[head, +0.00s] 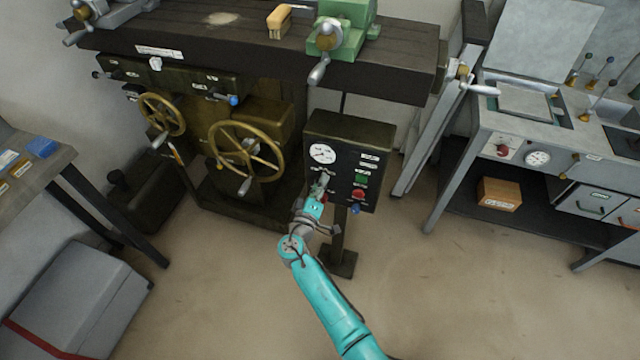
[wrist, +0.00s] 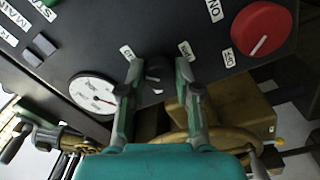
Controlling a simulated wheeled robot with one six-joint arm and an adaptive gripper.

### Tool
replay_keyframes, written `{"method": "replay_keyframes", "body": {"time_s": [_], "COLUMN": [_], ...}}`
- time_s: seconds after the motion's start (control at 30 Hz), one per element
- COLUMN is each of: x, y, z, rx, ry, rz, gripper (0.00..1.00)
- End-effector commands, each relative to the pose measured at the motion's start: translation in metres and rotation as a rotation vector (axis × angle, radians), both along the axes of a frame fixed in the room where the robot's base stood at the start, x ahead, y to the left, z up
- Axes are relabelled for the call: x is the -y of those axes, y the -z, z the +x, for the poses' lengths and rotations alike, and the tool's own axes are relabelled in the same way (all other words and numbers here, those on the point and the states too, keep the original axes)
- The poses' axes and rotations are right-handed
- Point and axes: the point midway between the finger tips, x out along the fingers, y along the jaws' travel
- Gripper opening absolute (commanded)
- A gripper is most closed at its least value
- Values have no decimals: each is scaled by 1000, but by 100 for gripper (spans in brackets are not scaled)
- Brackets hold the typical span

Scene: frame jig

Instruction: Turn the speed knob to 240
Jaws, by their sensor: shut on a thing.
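The dark control box (head: 343,132) stands on a post in the middle of the head view. My gripper (head: 321,180) reaches its front face just below the white dial (head: 322,153). In the wrist view my gripper (wrist: 158,66) has its two fingers on either side of a small dark knob (wrist: 154,73) and is shut on it. The fingers hide part of the knob, and I cannot read its pointer. Small white labels (wrist: 127,53) sit around it; their numbers are too small to read surely. In the head view my gripper covers the knob.
A red round control (wrist: 262,32) with a white line is at the upper right of the wrist view. A green button (head: 361,179) is right of my gripper. A machine with brass handwheels (head: 246,151) stands left of the box. Open floor (head: 430,290) lies at the right.

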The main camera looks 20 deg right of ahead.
Motion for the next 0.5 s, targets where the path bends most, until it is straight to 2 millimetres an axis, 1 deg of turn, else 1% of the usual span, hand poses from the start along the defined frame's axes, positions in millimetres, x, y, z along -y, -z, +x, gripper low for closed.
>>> {"method": "replay_keyframes", "body": {"time_s": [0.3,0.33,0.37,0.4,0.43,0.5], "x": [0,0,0,0,0,0], "y": [2,2,2,2,2,1], "z": [-1,-1,-1,-1,-1,-1], "rx": [-1,-1,-1,-2,-2,-2], "ry": [1,1,1,1,1,1], "rz": [3,3,3,2,2,2], "gripper": [0,35,43,53,58,58]}}
